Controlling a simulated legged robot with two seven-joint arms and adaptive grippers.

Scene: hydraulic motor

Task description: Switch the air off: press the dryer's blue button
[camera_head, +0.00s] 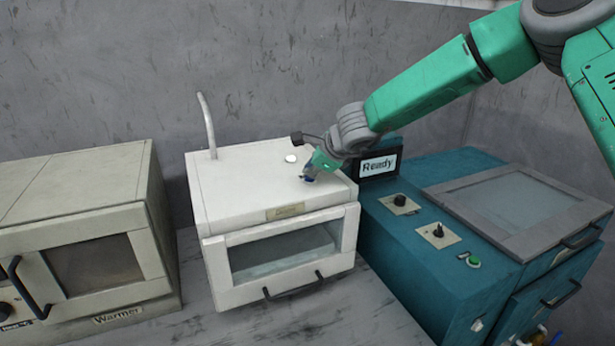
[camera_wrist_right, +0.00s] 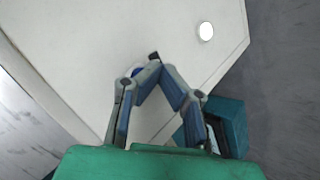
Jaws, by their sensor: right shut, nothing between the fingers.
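The dryer (camera_head: 250,190) is a white box with a glass front door, in the middle of the head view. Its top fills much of the right wrist view (camera_wrist_right: 80,50). The blue button (camera_wrist_right: 137,71) shows as a small blue patch on a pale round base, partly hidden behind my right fingertips. My right gripper (camera_head: 308,175) is shut and empty, pointing down at the front right of the dryer's top; its fingertips (camera_wrist_right: 153,62) meet right beside the button. I cannot tell whether they touch it. My left gripper is not in view.
A white round button (camera_head: 291,158) sits farther back on the dryer's top, beyond a clear patch. A bent pipe (camera_head: 207,125) rises at its back left. A beige warmer (camera_head: 80,215) stands left. A teal machine (camera_head: 410,260) with a "Ready" screen (camera_head: 379,167) stands close on the right.

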